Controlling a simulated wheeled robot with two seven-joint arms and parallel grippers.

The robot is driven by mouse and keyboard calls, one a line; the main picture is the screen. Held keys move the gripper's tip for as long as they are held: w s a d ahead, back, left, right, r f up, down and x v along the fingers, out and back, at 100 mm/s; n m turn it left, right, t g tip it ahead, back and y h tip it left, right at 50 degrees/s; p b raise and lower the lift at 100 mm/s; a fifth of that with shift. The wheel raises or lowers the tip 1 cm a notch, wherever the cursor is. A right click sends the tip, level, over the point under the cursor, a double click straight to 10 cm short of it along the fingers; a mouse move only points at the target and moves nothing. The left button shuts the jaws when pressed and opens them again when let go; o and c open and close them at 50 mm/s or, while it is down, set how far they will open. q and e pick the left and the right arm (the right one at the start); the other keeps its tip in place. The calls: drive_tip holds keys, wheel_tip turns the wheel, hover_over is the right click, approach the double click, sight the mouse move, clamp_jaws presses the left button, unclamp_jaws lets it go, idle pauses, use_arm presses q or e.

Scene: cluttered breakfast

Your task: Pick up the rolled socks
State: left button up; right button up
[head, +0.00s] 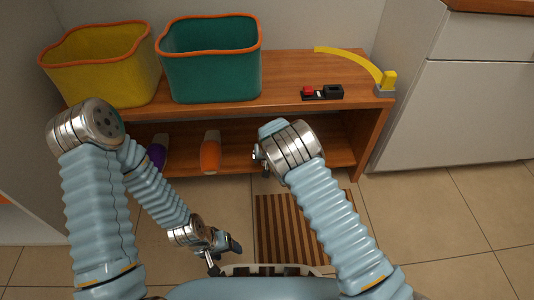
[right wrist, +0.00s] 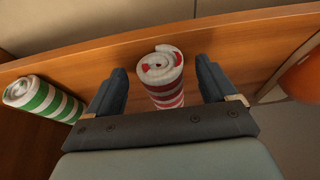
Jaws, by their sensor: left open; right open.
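A roll of red-and-white striped socks (right wrist: 162,75) stands on the wooden shelf in the right wrist view. My right gripper (right wrist: 161,68) is open, with one finger on each side of this roll and a gap visible at both sides. A second roll, green-and-white striped (right wrist: 45,98), lies to the left, outside the fingers. My left gripper (head: 224,256) is open and empty, low over the floor.
The wooden shelf unit (head: 290,75) carries a yellow bin (head: 100,75), a teal bin (head: 212,75) and a small black device with a red button (head: 322,92). Purple (head: 158,154) and orange (head: 210,152) items stand on its lower board. A striped mat (head: 285,225) lies on the floor.

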drive_tip(key=c, duration=1.1)
drive_tip(key=shift+r, duration=0.15)
drive_tip(key=shift+r, duration=0.2)
wheel_tip(320, 180, up, 2)
drive_tip(key=shift+r+p, duration=0.15)
drive_tip(key=shift+p, duration=0.2)
drive_tip(key=s+r+p, duration=0.1)
drive_tip(key=s+r, duration=0.2)
drive_tip(key=s, duration=0.1)
drive_tip(key=s+r+p, duration=0.1)
drive_tip(key=s+r, duration=0.2)
drive_tip(key=s, duration=0.2)
drive_tip(key=s+r+p, duration=0.1)
drive_tip(key=s+r, duration=0.3)
drive_tip(key=s, duration=0.1)
drive_tip(key=shift+r, duration=0.15)
